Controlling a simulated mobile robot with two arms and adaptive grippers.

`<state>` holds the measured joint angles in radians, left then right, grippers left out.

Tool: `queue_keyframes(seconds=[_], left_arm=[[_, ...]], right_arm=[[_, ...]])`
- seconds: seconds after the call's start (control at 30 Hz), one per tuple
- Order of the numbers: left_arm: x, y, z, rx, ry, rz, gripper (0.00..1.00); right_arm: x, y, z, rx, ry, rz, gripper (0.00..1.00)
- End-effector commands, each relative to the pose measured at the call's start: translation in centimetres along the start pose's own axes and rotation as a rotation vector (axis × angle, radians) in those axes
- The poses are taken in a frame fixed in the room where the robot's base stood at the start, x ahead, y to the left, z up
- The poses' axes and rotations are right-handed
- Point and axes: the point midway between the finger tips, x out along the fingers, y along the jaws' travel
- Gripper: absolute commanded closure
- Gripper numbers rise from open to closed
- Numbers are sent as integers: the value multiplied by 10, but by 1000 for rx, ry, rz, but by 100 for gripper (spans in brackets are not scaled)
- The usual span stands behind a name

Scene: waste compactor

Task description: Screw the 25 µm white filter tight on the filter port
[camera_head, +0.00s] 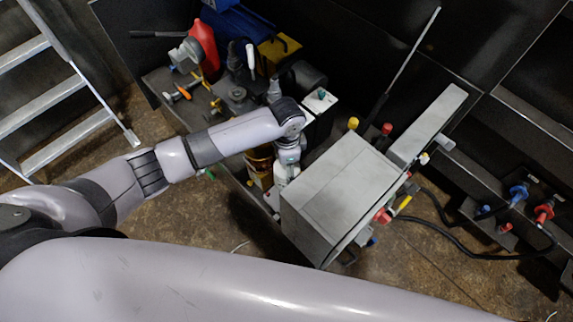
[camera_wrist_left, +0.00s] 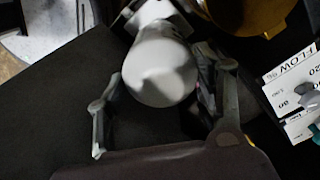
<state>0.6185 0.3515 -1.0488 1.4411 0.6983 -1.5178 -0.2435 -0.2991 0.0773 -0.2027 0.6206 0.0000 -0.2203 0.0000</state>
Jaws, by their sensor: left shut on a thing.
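A smooth white rounded filter (camera_wrist_left: 160,72) fills the space between the fingers of my left gripper (camera_wrist_left: 163,48) in the left wrist view. The gripper is shut on it, with one finger on each side. No size marking on the filter is readable. In the head view my left gripper (camera_head: 282,182) points down beside the left side of a large grey box. There the filter is mostly hidden by the gripper. I cannot make out the filter port, or whether the filter touches it. My right gripper is not in view.
The grey box (camera_head: 335,195) stands close to the right of the left gripper. An amber rounded part (camera_wrist_left: 245,14) and a white FLOW label (camera_wrist_left: 290,80) are near the filter. Tools and a red item (camera_head: 205,45) crowd the bench behind. A ladder (camera_head: 55,95) stands left.

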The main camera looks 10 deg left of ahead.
Motion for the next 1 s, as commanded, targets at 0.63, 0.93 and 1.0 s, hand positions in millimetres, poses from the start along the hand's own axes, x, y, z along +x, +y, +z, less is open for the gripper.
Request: queue_keyframes(seconds=[0.63, 0.93, 1.0], left_arm=[[24, 0, 0, -3, 1, 2, 65], [49, 0, 0, -3, 2, 1, 65], [52, 0, 0, -3, 2, 0, 65]], right_arm=[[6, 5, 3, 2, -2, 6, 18], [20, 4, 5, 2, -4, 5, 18], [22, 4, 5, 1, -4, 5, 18]])
